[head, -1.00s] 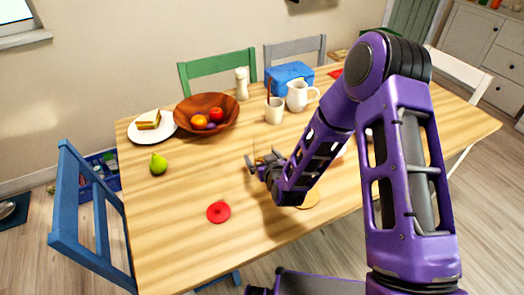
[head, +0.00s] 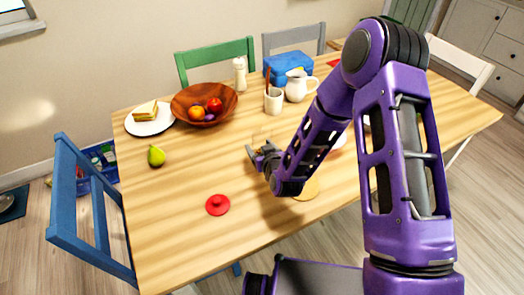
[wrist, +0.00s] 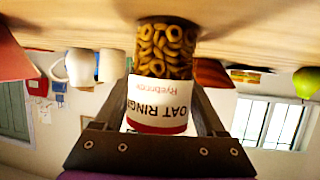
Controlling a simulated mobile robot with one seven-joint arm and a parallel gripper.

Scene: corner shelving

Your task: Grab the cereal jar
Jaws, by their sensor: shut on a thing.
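The cereal jar (wrist: 166,48) is clear, filled with ring-shaped cereal, and has a white and red label reading "OAT RINGS". In the upside-down wrist view it stands between the two fingers of my gripper (wrist: 163,108), which is shut on it. In the head view my gripper (head: 258,154) is low over the middle of the table, and the jar is only faintly visible there, largely hidden. I cannot tell whether the jar touches the table.
A red lid (head: 217,205) lies in front on the wooden table (head: 165,235). A pear (head: 156,155), a sandwich plate (head: 136,128) and a fruit bowl (head: 183,98) are to the left. A mug (head: 273,103), white pitcher (head: 297,88) and blue box (head: 283,68) stand behind.

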